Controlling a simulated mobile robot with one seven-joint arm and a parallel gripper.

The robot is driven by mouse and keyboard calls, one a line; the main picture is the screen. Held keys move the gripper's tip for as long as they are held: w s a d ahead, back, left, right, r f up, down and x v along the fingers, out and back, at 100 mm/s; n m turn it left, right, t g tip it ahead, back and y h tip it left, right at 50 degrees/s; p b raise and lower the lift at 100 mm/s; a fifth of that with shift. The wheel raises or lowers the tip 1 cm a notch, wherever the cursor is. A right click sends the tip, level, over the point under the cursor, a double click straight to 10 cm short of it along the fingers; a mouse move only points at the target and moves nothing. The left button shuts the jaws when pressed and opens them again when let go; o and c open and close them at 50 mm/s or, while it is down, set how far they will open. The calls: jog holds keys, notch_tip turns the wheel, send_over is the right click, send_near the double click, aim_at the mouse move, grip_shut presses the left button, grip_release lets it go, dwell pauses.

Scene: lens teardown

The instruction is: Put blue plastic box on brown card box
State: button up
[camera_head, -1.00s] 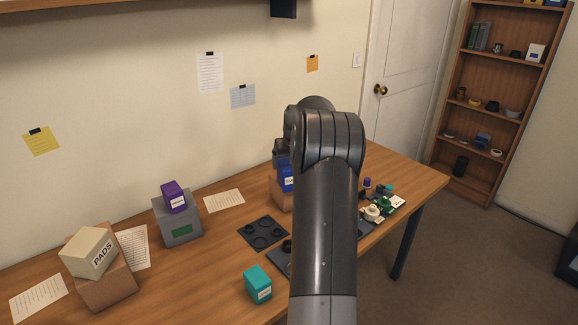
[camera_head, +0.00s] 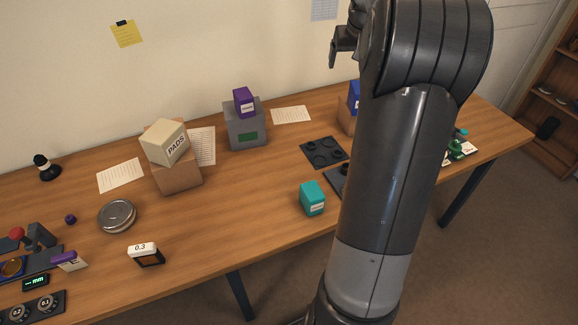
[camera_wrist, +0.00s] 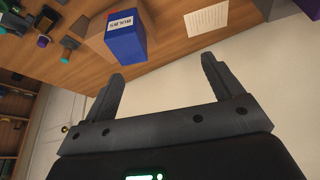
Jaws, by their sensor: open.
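The blue plastic box (camera_head: 355,92) sits on a brown card box (camera_head: 346,115) near the wall, both partly hidden by my arm in the head view. In the wrist view, turned over, the blue box (camera_wrist: 125,42) with its white label rests against the brown box (camera_wrist: 97,42), its upper side toward my fingers. My gripper (camera_wrist: 163,67) is open and empty, with a gap between its fingertips and the blue box. Another brown card box (camera_head: 178,179) stands at the left, bearing a tilted cream PADS box (camera_head: 164,142).
A grey box (camera_head: 247,130) bears a purple box (camera_head: 243,102). A teal box (camera_head: 312,199) and a dark tray (camera_head: 325,152) lie on the table (camera_head: 245,190). A round metal tin (camera_head: 117,215) and small instruments are at the left.

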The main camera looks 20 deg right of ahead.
jog(key=s+a+r+n, duration=0.15)
jog(key=s+a, duration=0.25)
jog(key=a, duration=0.4)
jog(key=s+a+r, duration=0.2)
jog(key=s+a, duration=0.3)
jog(key=a, duration=0.2)
jog(key=s+a+r+n, duration=0.1)
jog(key=s+a, duration=0.3)
jog(key=a, duration=0.4)
jog(key=s+a+f+y, duration=0.1)
jog(key=s+a+f, duration=0.2)
jog(key=s+a, duration=0.2)
jog(key=s+a+f+n+t, duration=0.1)
jog(key=s+a+f, duration=0.2)
jog(key=s, duration=0.9)
jog(key=shift+a+f+y, duration=0.4)
jog(key=shift+a, duration=0.7)
